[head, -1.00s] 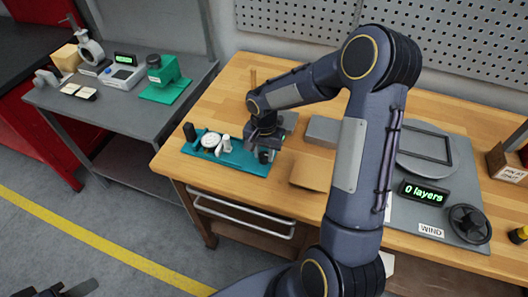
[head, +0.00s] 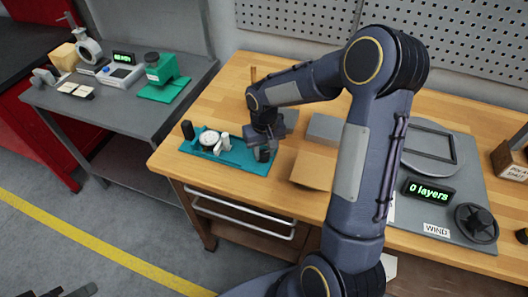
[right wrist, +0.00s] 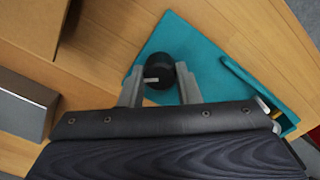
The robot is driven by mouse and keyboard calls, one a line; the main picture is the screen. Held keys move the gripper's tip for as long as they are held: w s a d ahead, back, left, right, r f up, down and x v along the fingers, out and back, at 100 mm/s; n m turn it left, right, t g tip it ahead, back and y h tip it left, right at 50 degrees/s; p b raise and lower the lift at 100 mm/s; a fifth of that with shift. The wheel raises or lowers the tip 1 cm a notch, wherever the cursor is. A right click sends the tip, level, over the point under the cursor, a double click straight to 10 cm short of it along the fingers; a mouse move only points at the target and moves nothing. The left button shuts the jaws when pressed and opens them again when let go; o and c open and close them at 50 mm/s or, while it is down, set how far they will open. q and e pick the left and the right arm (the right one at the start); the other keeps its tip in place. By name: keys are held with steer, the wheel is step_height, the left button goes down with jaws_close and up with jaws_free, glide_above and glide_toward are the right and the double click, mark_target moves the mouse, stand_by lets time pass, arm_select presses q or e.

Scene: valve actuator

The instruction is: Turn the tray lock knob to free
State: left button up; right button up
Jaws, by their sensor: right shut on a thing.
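The teal tray (head: 232,161) lies at the front left of the wooden bench. Its black round knob (right wrist: 158,68) shows in the right wrist view with a pale pointer line towards the left of the picture. My right gripper (right wrist: 159,84) is shut on the knob, one finger on each side. In the head view my right gripper (head: 264,146) is over the tray's right end, and the arm hides part of the bench. A dark part of my left gripper (head: 68,291) shows at the bottom left edge, too cut off to judge its jaws.
A white dial and small posts stand on the tray's left part. A cardboard box (head: 313,169) and a grey box (head: 325,129) are right of the gripper. Further right is a winding station (head: 447,210) reading "0 layers". A grey side table (head: 108,100) stands at left.

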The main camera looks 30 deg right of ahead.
mark_target(264, 153)
steer(key=n, duration=0.5)
steer(key=shift+n+b, duration=0.3)
steer(key=shift+n, duration=2.2)
steer(key=o, duration=1)
step_height(264, 153, up, 8)
steer(key=shift+f+b, duration=0.1)
steer(key=shift+b, duration=0.2)
